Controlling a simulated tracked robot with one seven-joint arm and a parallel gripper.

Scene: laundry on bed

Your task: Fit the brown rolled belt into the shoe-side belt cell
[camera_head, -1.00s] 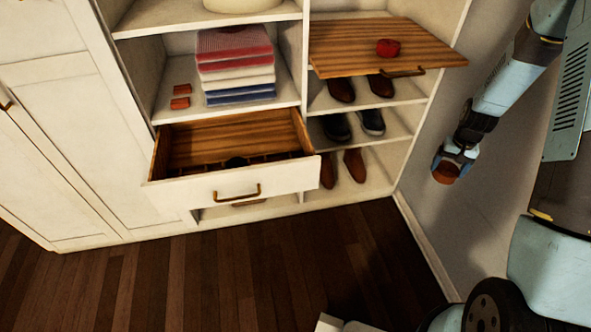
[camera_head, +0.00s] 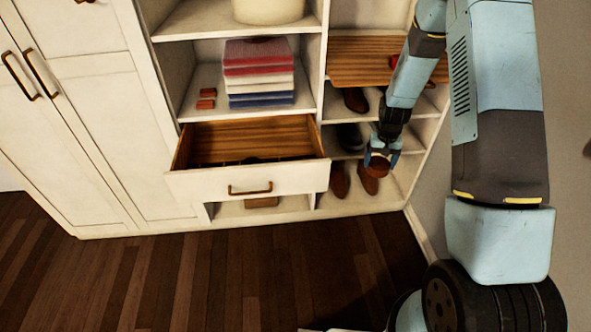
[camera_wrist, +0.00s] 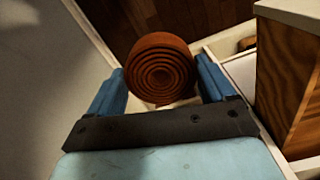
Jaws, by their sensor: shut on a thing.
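My gripper (camera_head: 380,158) is shut on the brown rolled belt (camera_wrist: 160,68), which shows as a spiral coil between the two blue fingers in the wrist view. In the head view the belt (camera_head: 377,168) hangs in front of the shoe shelves, to the right of the open drawer and apart from it. The open drawer (camera_head: 247,182) has a wooden inside with low dividers. The cells are mostly hidden behind its white front, so I cannot make out the shoe-side belt cell. The drawer's wooden side also seems to show at the right of the wrist view (camera_wrist: 290,80).
A wooden pull-out board (camera_head: 362,62) with a red roll (camera_head: 394,62) on it sticks out above the shoes. Brown shoes (camera_head: 340,180) stand below. Folded clothes (camera_head: 258,75) and small red-brown blocks (camera_head: 206,98) lie on the shelf above the drawer. Floor in front is clear.

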